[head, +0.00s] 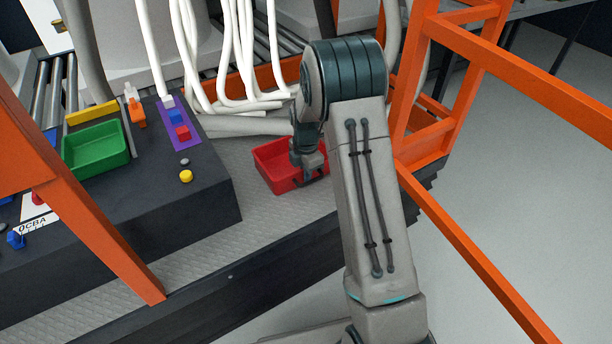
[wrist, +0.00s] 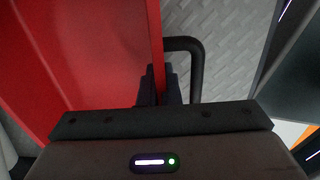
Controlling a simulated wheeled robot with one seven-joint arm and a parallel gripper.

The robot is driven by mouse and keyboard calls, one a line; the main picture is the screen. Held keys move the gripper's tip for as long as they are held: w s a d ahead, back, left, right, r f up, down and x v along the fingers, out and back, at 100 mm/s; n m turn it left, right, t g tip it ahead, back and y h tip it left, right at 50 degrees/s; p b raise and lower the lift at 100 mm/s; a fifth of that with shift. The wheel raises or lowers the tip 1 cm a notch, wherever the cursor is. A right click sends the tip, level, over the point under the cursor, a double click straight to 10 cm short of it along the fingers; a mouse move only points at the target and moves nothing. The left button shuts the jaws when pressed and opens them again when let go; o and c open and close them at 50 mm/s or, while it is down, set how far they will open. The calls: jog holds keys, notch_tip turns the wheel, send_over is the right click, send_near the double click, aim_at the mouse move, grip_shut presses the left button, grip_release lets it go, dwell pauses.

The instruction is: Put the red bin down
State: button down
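The red bin (head: 274,169) is in the head view, over the grey patterned metal floor just right of the dark console block. My gripper (head: 312,174) is at the bin's right side, partly hidden by my arm. In the wrist view the red bin (wrist: 85,50) fills the left, and my gripper (wrist: 160,88) has its dark fingers on either side of the bin's wall, next to a black handle (wrist: 196,65). The fingers look closed on the wall. I cannot tell whether the bin's underside touches the floor.
The dark console (head: 190,215) carries a green bin (head: 97,150), a yellow knob (head: 186,176) and a purple panel (head: 181,125). White hoses (head: 235,60) hang behind. Orange frames (head: 425,95) stand right and at the front left. Bare patterned floor (head: 235,240) lies in front of the bin.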

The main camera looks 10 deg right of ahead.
jog(key=shift+f, duration=0.1)
jog(key=c, duration=1.6)
grip_release()
jog(key=shift+c, duration=0.2)
